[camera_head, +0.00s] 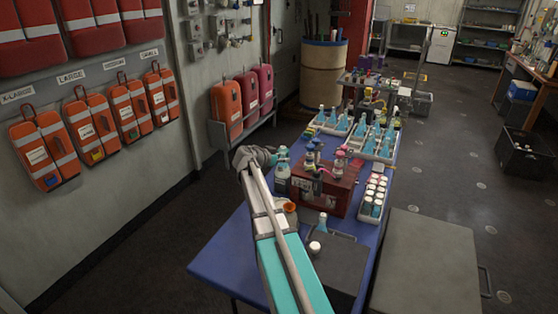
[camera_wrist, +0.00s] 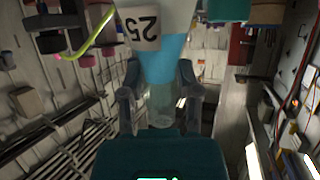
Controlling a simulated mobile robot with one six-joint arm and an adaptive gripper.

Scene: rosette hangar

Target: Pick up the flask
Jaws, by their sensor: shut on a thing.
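The flask (camera_wrist: 172,65) is clear glass with blue liquid and a white label reading "25", which appears upside down in the wrist view. My gripper (camera_wrist: 159,98) is shut on its narrow neck, with one finger on each side. In the head view my gripper (camera_head: 270,157) is above the left edge of the blue table, beside a pale labelled bottle (camera_head: 282,180). The held flask is mostly hidden there, and I cannot tell it apart from the bottle's top. I cannot tell whether the flask's base is clear of its support.
The blue table (camera_head: 222,252) holds a dark red box (camera_head: 335,195), a tray of white-capped vials (camera_head: 363,208), and racks of blue flasks (camera_head: 380,145) farther back. A grey cabinet (camera_head: 430,255) stands at right. Orange bags (camera_head: 38,155) hang on the left wall. Open floor lies right.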

